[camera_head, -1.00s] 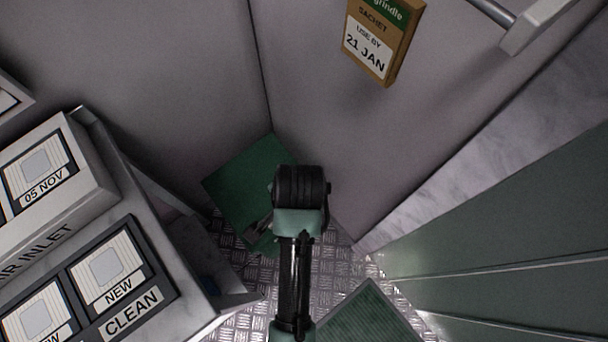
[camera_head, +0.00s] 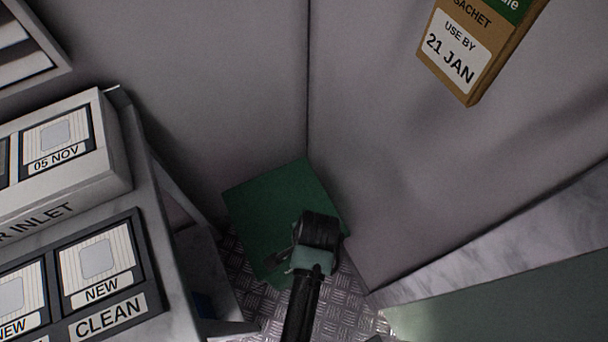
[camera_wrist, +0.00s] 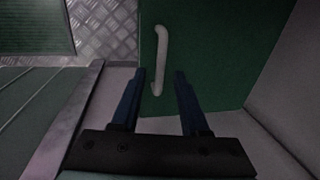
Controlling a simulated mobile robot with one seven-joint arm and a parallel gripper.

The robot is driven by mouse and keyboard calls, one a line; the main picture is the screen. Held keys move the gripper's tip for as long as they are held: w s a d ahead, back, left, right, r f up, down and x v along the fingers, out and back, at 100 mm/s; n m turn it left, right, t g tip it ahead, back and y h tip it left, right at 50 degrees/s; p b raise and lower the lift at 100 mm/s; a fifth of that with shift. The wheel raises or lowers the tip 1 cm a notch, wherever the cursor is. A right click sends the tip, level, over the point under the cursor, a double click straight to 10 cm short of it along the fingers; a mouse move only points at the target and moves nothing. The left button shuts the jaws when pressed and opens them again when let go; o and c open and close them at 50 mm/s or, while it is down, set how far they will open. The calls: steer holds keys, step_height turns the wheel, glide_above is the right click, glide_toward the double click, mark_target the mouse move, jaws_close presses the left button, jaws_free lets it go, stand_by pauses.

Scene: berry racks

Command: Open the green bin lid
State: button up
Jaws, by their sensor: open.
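The green bin lid (camera_head: 272,205) lies flat-looking in the corner between two grey walls. In the wrist view the lid (camera_wrist: 225,60) fills the upper middle and carries a pale bar handle (camera_wrist: 161,55) with a bent end. My gripper (camera_wrist: 160,74) is open, with two dark blue fingers pointing at the lid. The handle's near end shows between the fingers, touching neither in the picture; I cannot tell the depth gap. In the head view my wrist covers the lid's lower right part, and the handle is hidden.
A rack with filter boxes marked NEW and a CLEAN label (camera_head: 107,318) stands at left. A brown sachet box (camera_head: 470,50) is on the right wall. A pale green panel (camera_head: 510,305) is at lower right. Metal tread floor (camera_head: 345,300) shows around the bin.

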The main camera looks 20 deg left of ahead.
steer(key=shift+f, duration=0.5)
jaws_close()
stand_by(1.2)
